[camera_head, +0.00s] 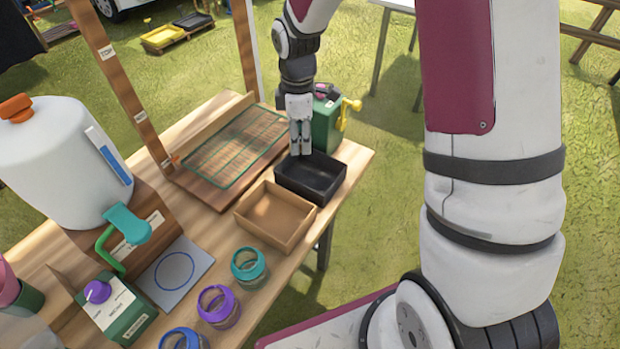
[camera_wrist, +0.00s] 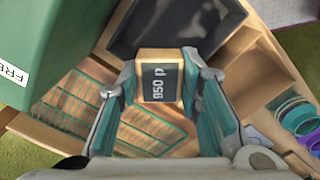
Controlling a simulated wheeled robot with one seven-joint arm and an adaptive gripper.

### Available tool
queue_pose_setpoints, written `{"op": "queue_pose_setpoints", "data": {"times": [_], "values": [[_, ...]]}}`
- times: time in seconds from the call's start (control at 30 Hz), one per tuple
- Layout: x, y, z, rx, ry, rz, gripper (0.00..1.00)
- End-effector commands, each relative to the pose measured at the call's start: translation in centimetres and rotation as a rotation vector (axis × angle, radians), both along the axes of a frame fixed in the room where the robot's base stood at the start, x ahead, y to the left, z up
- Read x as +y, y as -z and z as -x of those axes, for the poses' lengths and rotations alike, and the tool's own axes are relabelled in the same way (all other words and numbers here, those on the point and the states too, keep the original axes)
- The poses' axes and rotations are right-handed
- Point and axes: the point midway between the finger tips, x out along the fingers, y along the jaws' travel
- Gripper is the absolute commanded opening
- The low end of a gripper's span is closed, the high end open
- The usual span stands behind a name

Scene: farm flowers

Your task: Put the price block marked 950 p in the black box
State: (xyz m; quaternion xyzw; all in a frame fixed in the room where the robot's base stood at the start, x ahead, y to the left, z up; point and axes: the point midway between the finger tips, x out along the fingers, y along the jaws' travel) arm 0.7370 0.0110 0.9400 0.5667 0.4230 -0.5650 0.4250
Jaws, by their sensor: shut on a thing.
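The price block marked 950 p (camera_wrist: 159,82) has a dark face in a pale wooden frame, with white lettering. It shows between the fingers of my gripper (camera_wrist: 166,85) in the wrist view. My gripper is shut on it. In the head view my gripper (camera_head: 301,150) points down over the back left edge of the black box (camera_head: 325,183); the block is hard to make out there. The black box also shows in the wrist view (camera_wrist: 205,25), behind the block. What I see of its inside looks empty.
A brown wooden tray (camera_head: 251,219) stands in front of the black box. A green box with a yellow crank (camera_head: 328,125) stands behind it. A board with a green grid (camera_head: 222,160) lies to the left. Teal (camera_head: 248,267) and purple (camera_head: 218,306) ringed jars stand nearer the front.

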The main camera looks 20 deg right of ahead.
Motion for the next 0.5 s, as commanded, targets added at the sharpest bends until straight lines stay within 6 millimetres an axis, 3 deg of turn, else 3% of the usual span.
{"op": "queue_pose_setpoints", "data": {"times": [0.17,0.5], "values": [[0.1,0.5,-0.1,0.001,-0.117,0.0,0.14],[0.1,5.7,-0.1,0.001,-0.13,0.001,0.14]]}}
